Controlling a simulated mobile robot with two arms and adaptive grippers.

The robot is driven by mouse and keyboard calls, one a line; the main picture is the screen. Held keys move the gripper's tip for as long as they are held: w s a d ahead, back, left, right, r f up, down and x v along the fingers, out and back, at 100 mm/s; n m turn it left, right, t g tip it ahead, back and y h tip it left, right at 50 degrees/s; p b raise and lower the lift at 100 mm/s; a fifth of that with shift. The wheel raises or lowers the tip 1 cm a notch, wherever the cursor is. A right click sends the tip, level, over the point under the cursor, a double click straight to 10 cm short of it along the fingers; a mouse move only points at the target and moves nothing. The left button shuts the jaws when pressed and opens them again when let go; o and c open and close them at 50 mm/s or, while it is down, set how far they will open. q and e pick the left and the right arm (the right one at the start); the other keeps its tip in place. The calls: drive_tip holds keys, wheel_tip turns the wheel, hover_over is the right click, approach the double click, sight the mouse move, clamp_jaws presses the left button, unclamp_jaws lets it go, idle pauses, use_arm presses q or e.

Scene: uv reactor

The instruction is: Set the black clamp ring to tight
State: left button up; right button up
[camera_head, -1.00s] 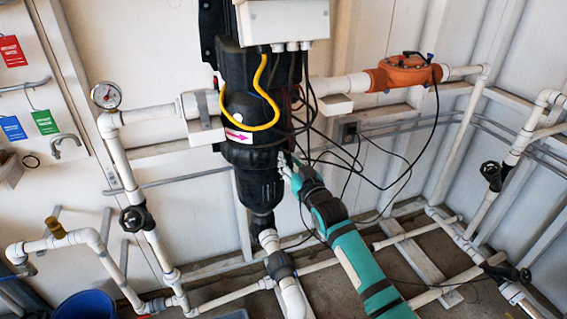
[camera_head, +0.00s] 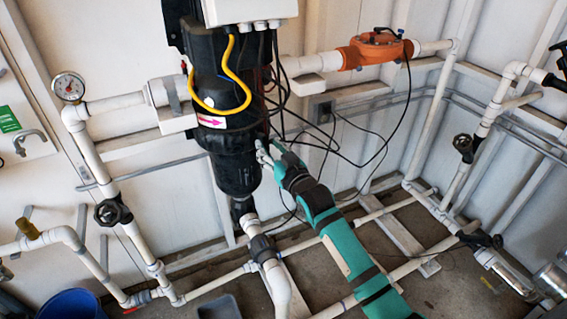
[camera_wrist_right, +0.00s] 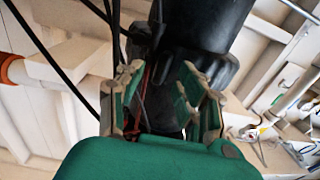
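The black clamp ring (camera_head: 228,141) sits around the black reactor body (camera_head: 236,172), just below the pink arrow label (camera_head: 211,121). My right gripper (camera_head: 264,152) is at the ring's right side, with its fingertips close to it. In the right wrist view, the gripper's fingers (camera_wrist_right: 164,98) stand apart. Dark reactor parts and a red cable show between and beyond them. I cannot tell whether the fingers touch the ring or its catch, which is hidden or too small to make out. My left gripper is not in view.
A yellow cable (camera_head: 238,88) and black cables (camera_head: 335,140) hang near the reactor. White pipes (camera_head: 120,103) run on both sides, with an orange meter (camera_head: 375,50) at upper right. A blue bucket (camera_head: 72,304) stands at lower left.

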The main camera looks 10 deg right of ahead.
drive_tip(key=v, duration=0.9)
drive_tip(key=shift+d, duration=0.2)
drive_tip(key=shift+s, duration=0.1)
drive_tip(key=s+d+f+m+g+h+p, duration=0.1)
drive_tip(key=s+d+f+g+h, duration=0.1)
drive_tip(key=f, duration=1)
drive_tip(key=s+d+f+g+h+p, duration=0.1)
drive_tip(key=s+d+f+g, duration=0.15)
drive_tip(key=f, duration=0.95)
drive_tip(key=s+d+f+g+h, duration=0.1)
drive_tip(key=s+d+f+g, duration=0.1)
drive_tip(key=s+f, duration=0.45)
drive_tip(key=s+d+f+g, duration=0.15)
drive_tip(key=s+f, duration=0.25)
drive_tip(key=f, duration=0.5)
drive_tip(key=s+d+f+g, duration=0.2)
drive_tip(key=s+f, duration=0.3)
drive_tip(key=s, duration=0.8)
drive_tip(key=s+d+f+g+h+p, duration=0.1)
drive_tip(key=s+f, duration=0.5)
drive_tip(key=s, duration=0.7)
drive_tip(key=s+d+f+g+h+p, duration=0.1)
drive_tip(key=s+d+f+g, duration=0.2)
drive_tip(key=s, duration=1)
wheel_tip(320, 180, down, 4)
drive_tip(key=shift+s+d+r+m+g, duration=0.3)
drive_tip(key=shift+s+m+g, duration=0.1)
drive_tip(key=shift+g, duration=0.5)
